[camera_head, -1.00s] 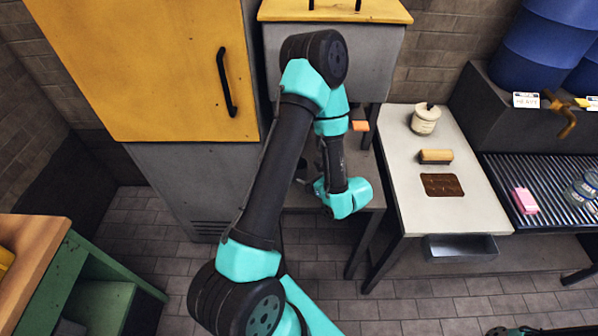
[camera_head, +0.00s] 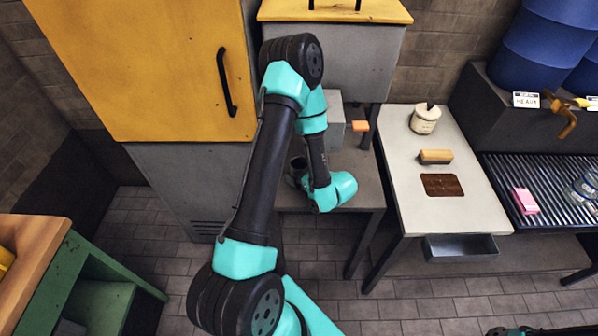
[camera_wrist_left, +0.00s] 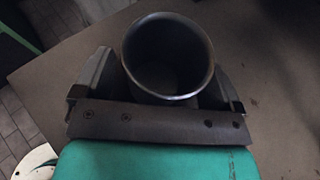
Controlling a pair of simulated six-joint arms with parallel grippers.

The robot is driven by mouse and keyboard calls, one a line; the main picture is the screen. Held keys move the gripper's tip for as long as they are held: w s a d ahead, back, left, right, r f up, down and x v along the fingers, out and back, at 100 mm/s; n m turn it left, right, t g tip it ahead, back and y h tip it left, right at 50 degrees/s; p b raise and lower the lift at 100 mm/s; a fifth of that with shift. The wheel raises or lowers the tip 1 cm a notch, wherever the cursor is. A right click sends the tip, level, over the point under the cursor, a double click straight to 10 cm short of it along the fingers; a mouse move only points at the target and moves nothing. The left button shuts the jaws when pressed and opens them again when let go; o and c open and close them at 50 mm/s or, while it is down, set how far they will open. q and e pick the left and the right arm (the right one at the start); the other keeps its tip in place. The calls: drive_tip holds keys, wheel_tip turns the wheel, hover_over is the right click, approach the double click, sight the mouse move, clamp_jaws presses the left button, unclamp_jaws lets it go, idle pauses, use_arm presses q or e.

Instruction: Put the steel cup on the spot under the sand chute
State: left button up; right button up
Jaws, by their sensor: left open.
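The steel cup (camera_wrist_left: 168,52) shows in the left wrist view as a dark grey, round-rimmed cup, seen from above into its hollow. My left gripper (camera_wrist_left: 160,72) is open, with one finger on each side of the cup. Whether the fingers touch it I cannot tell. In the head view my left gripper (camera_head: 299,172) is small and dark over the low grey table, and the cup is hard to make out there. A grey chute-like box (camera_head: 335,122) stands under the yellow-topped hopper (camera_head: 350,60), partly behind my arm. No spot under it can be made out.
An orange tab (camera_head: 360,126) sits beside the grey box. The low grey table (camera_head: 352,195) has free room at its right front. A pale bench (camera_head: 455,210) to the right holds a jar (camera_head: 425,121), a brush (camera_head: 435,157) and a brown mat (camera_head: 442,185). A tall yellow cabinet (camera_head: 160,70) stands left.

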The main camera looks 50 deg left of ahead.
idle(0.3)
use_arm(q)
drive_tip(key=c, duration=1.1)
